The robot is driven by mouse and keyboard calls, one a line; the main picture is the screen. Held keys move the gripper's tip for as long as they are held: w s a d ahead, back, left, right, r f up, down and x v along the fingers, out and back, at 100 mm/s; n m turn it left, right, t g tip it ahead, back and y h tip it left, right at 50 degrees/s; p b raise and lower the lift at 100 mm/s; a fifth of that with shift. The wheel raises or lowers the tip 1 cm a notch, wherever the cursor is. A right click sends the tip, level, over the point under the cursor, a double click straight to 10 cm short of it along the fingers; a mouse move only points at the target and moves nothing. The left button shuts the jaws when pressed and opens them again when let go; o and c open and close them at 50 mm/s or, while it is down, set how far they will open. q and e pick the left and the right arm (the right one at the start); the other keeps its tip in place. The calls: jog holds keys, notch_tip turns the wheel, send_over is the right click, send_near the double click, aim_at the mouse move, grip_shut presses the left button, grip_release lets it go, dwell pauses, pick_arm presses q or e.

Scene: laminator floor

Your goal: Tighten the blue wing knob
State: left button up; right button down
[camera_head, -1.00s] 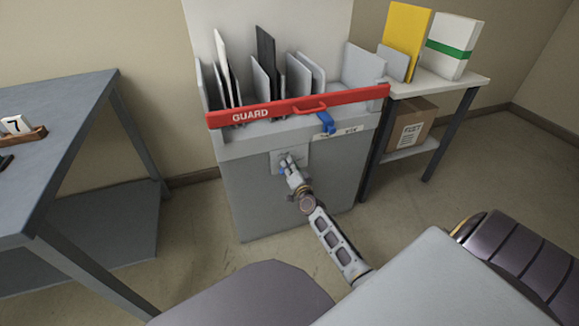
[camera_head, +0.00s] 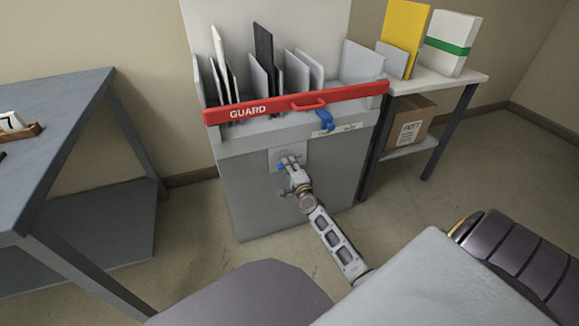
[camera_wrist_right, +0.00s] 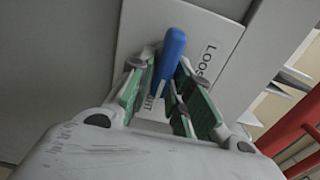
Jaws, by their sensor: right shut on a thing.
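The blue wing knob (camera_head: 281,167) is on a pale plate on the front of the grey cabinet, below the red guard bar. My right gripper (camera_head: 289,163) reaches it from the front and hides part of it in the head view. In the right wrist view, the blue knob (camera_wrist_right: 170,56) stands between the green finger pads of my right gripper (camera_wrist_right: 168,97), which is shut on it. The plate (camera_wrist_right: 190,25) behind carries lettering, partly hidden, that begins "LOOS" on one side and ends "HT" on another. My left gripper is not in view.
The red guard bar (camera_head: 350,92) crosses the cabinet front above the plate, with a blue lever (camera_head: 326,121) hanging below it. Sheets and panels stand behind it. A grey table (camera_head: 60,110) is on the left and a shelf (camera_head: 455,80) with boxes on the right.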

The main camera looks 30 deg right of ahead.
jog(key=shift+w+d+r, duration=0.15)
jog(key=shift+d+r, duration=0.15)
jog(key=shift+r, duration=0.1)
jog(key=c, duration=1.5)
grip_release()
jog(key=shift+c, duration=0.2)
jog(key=shift+o, duration=0.5)
jog(key=shift+w+f, duration=0.15)
jog(key=shift+a+f, duration=0.1)
jog(key=shift+a, duration=0.05)
jog(key=v, duration=1.2)
jog(key=shift+a, duration=0.15)
